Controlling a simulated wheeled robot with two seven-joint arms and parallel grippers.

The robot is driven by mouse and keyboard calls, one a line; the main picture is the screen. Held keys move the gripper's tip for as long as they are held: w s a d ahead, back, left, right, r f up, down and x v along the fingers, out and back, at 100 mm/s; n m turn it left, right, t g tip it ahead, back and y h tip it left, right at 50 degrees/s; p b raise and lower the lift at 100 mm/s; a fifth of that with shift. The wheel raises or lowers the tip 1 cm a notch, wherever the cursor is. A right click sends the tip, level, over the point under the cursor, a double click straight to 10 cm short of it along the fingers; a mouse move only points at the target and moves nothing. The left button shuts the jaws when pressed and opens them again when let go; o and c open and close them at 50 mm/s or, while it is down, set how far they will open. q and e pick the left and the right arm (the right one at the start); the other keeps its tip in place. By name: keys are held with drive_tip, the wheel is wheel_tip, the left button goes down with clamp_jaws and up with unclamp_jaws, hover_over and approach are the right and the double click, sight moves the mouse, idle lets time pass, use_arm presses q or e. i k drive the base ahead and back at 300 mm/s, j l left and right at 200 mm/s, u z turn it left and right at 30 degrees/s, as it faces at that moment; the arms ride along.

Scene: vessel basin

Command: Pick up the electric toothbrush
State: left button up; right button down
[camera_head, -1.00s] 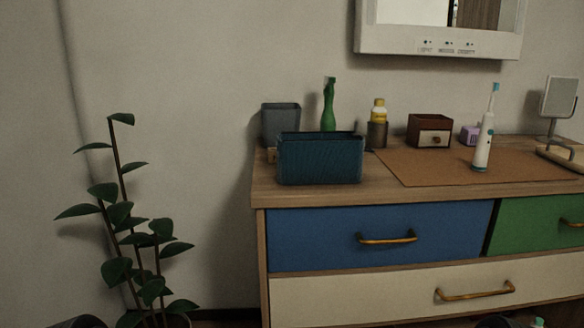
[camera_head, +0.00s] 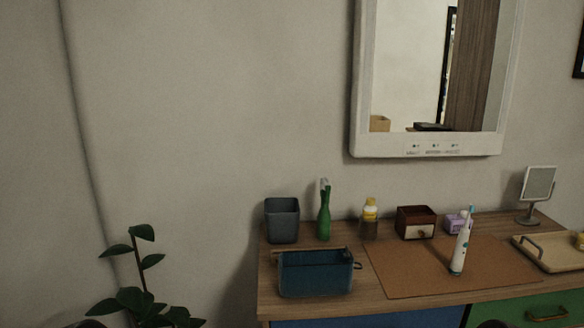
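The electric toothbrush (camera_head: 459,254) is white with teal marks and a teal head. It stands upright, tilted slightly to the right, on a brown mat (camera_head: 408,280) on top of the dresser. Nothing touches it from the sides. Neither of my grippers shows clearly in the head view. Only small dark shapes show at the bottom edge, and I cannot tell what they are.
A tray (camera_head: 553,254) and mirror (camera_head: 538,184) stand right.

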sight(455, 268)
drive_tip(key=z, duration=2.6)
drive_tip(key=i+j, duration=0.1)
drive_tip(key=j, duration=0.25)
drive_tip(key=i+j, duration=0.15)
drive_tip(key=j, duration=0.2)
drive_tip(key=i+j, duration=0.1)
drive_tip(key=j, duration=0.25)
drive_tip(key=i+j+z, duration=0.1)
drive_tip(key=j, duration=0.3)
drive_tip(key=i+j, duration=0.15)
drive_tip(key=j, duration=0.2)
